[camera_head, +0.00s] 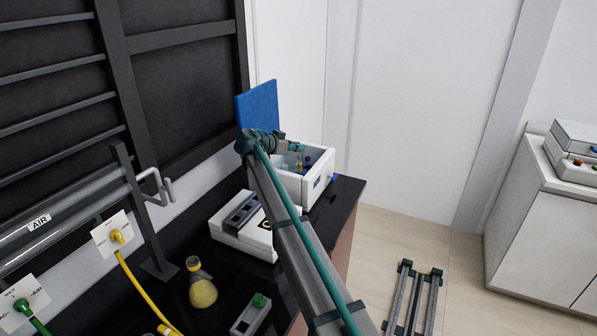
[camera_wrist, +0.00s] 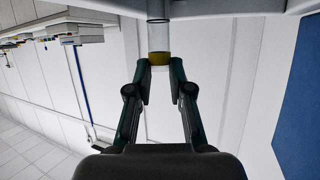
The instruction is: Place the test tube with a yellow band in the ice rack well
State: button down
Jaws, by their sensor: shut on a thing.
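My gripper (camera_head: 296,147) is over the white open box (camera_head: 292,187) at the back right of the black bench. In the wrist view the two fingertips (camera_wrist: 160,70) are shut on the end of a clear test tube (camera_wrist: 157,35) with a yellow band (camera_wrist: 159,58). The tube extends away from the fingers, past the pale box edge at the top of that view. In the head view a small yellow part of the tube (camera_head: 299,166) shows below my gripper, inside the box opening. Blue items (camera_head: 308,162) show inside the box; the wells cannot be made out.
The box's blue lid (camera_head: 257,106) stands open behind my gripper. A white device (camera_head: 240,228) stands in front of the box. A yellow flask (camera_head: 202,287) and a small green-topped device (camera_head: 251,314) stand nearer. The bench edge is close on the right.

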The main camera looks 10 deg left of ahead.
notch_tip(320, 180, down, 7)
jog(key=shift+p, duration=1.25)
jog(key=shift+f, duration=0.4)
jog(key=c, duration=1.1)
grip_release()
jog(key=shift+o, duration=0.2)
jog(key=shift+r, duration=0.25)
jog(key=shift+s+a, duration=0.2)
jog(key=shift+a, duration=0.05)
jog(key=b+v, duration=0.4)
jog(key=v, duration=0.7)
jog(key=shift+r, duration=0.2)
